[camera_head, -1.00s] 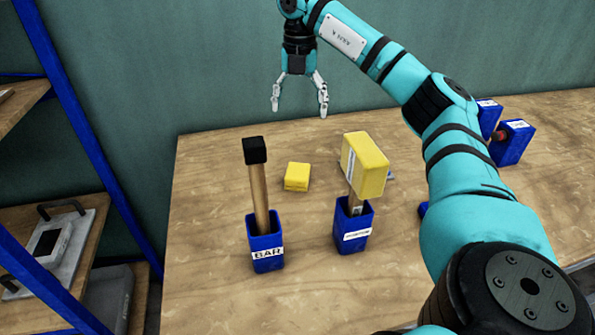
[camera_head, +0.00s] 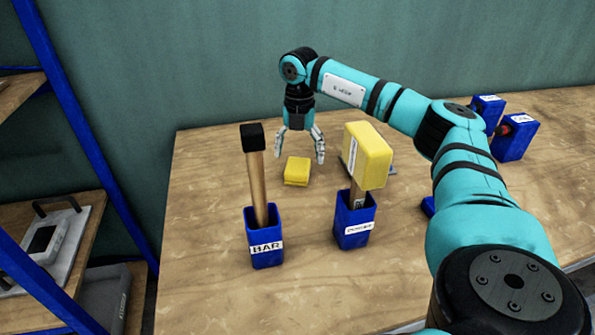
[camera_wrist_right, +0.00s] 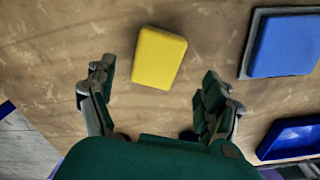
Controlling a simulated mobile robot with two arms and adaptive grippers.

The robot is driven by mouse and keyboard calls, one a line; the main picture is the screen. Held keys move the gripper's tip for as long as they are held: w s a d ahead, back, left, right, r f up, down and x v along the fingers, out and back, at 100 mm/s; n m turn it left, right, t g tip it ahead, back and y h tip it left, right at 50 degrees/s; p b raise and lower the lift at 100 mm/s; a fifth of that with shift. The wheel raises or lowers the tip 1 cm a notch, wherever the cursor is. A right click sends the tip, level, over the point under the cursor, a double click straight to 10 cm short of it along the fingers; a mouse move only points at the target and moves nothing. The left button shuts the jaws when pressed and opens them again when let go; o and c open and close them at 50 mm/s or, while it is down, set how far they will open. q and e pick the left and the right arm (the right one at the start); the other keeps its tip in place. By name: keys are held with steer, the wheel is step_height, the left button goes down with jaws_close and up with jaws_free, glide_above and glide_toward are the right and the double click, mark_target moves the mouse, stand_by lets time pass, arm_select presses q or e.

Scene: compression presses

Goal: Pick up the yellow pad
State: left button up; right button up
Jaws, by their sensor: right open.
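The yellow pad (camera_head: 297,170) is a small block lying flat on the wooden table, behind and between the two blue holders. My right gripper (camera_head: 299,157) is open and empty, pointing down just behind and above the pad. In the right wrist view the pad (camera_wrist_right: 158,58) lies ahead of the open fingers (camera_wrist_right: 158,92), roughly centred between their tips and apart from them. My left gripper is not in view.
A blue holder labelled BAR (camera_head: 265,245) holds a black-topped wooden stick. Another blue holder (camera_head: 353,222) holds a tool with a large yellow head (camera_head: 368,155), close to the pad's right. A blue pad on a grey plate (camera_wrist_right: 284,45) lies nearby. A shelf rack (camera_head: 90,140) stands left.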

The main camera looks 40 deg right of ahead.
mark_target(298, 165)
steer(key=f, duration=0.5)
steer(key=shift+w+a+f, duration=0.1)
steer(key=shift+w+f, duration=0.05)
steer(key=shift+w, duration=0.05)
steer(key=c, duration=1)
steer(key=shift+c, duration=0.2)
step_height(298, 165, up, 10)
steer(key=shift+r, duration=0.1)
